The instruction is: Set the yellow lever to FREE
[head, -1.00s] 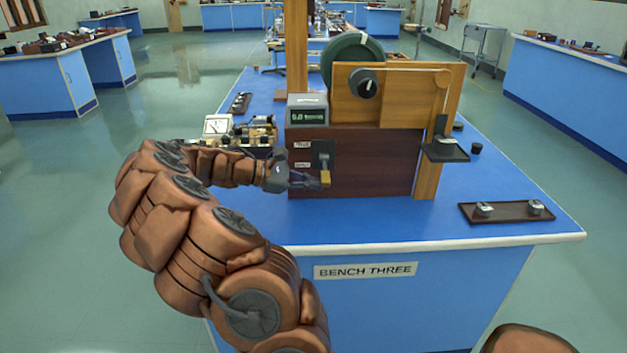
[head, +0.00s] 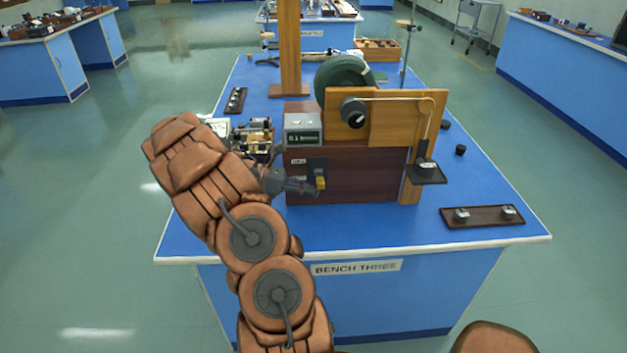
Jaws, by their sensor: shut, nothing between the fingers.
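The yellow lever (head: 321,183) sits at the lower end of a dark slot plate (head: 318,166) on the front of a dark wooden box (head: 365,175). Two small white labels are left of the plate, one at upper height (head: 299,161) and one lower (head: 297,179); their words are too small to read. My gripper (head: 312,188) is shut and empty, just left of the lever's tip. I cannot tell whether it touches the lever.
A hanging pan (head: 426,172) is at right. A dark tray with weights (head: 482,216) lies on the blue bench (head: 250,236). Instruments (head: 252,140) stand at left.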

